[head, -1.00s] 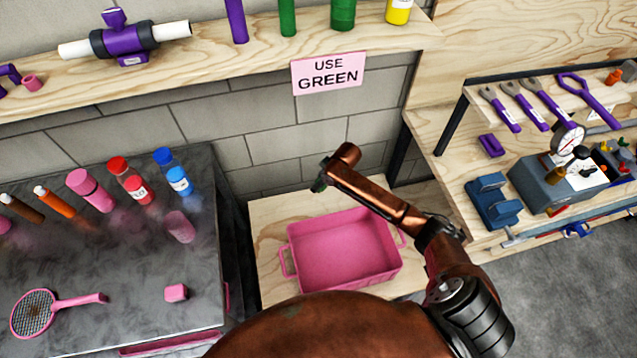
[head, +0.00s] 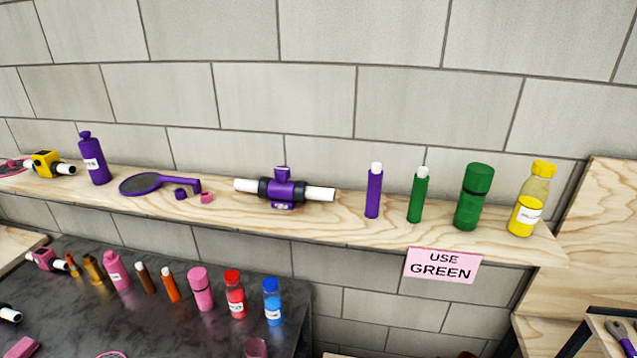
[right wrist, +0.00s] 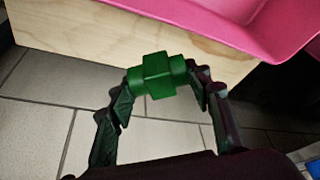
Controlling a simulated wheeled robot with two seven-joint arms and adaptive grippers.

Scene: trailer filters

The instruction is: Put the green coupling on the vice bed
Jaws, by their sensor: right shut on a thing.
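In the right wrist view, my right gripper (right wrist: 161,82) is shut on the green coupling (right wrist: 157,75). The coupling has a wide block-shaped middle and a short round end on each side, and lies crosswise between the two fingertips. It is held in the air in front of a wooden box or stand, with grey floor tiles below. The vice bed does not show in either view now. Neither gripper shows in the head view.
A pink tray (right wrist: 225,18) sits on the wooden stand (right wrist: 110,40) close to the coupling. The head view shows a wall shelf (head: 330,222) with bottles and tools, a pink "USE GREEN" sign (head: 443,265), and a dark bench (head: 130,305) with several bottles.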

